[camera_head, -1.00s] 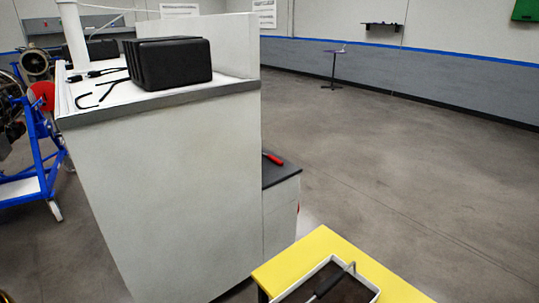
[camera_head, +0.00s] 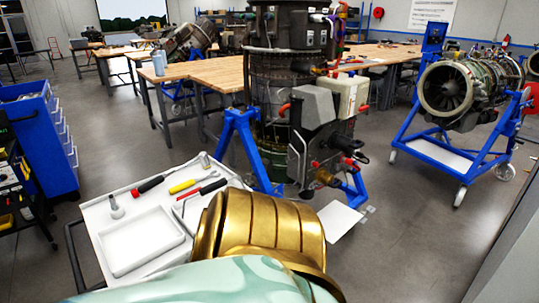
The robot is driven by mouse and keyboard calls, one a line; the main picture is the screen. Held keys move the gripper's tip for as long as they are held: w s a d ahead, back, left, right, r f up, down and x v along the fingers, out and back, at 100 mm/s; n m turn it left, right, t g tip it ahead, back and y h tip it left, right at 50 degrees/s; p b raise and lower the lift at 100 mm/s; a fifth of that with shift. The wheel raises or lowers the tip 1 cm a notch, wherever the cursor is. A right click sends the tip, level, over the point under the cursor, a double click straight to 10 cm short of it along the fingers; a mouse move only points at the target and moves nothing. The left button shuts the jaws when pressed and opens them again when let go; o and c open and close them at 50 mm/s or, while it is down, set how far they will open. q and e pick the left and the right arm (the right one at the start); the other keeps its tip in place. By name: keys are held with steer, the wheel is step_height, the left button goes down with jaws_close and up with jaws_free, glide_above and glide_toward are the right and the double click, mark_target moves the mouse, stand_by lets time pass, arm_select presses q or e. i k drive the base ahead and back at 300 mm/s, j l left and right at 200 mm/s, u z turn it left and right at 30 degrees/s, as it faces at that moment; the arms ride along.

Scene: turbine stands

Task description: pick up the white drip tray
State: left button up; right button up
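The white drip tray (camera_head: 142,240), a shallow empty rectangle with a raised rim, lies on the left part of a white cart top (camera_head: 95,213). Behind and beside it on the same top lie a red-and-black screwdriver (camera_head: 150,185), a yellow-handled tool (camera_head: 183,186), a red-handled tool (camera_head: 204,188) and a small grey fitting (camera_head: 116,207). A gold, ribbed link of my arm covers the right part of the cart top, and a mint-patterned part covers its near edge. Neither gripper shows in the head view.
A turbine engine on a blue stand (camera_head: 238,125) rises just behind the cart. A blue drawer cabinet (camera_head: 38,135) and a black tool cart (camera_head: 22,190) stand at the left. Another engine (camera_head: 452,88) stands at the right. Open floor lies at the front right.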

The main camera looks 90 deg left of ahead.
mark_target(188, 211)
steer(key=u, duration=3.3)
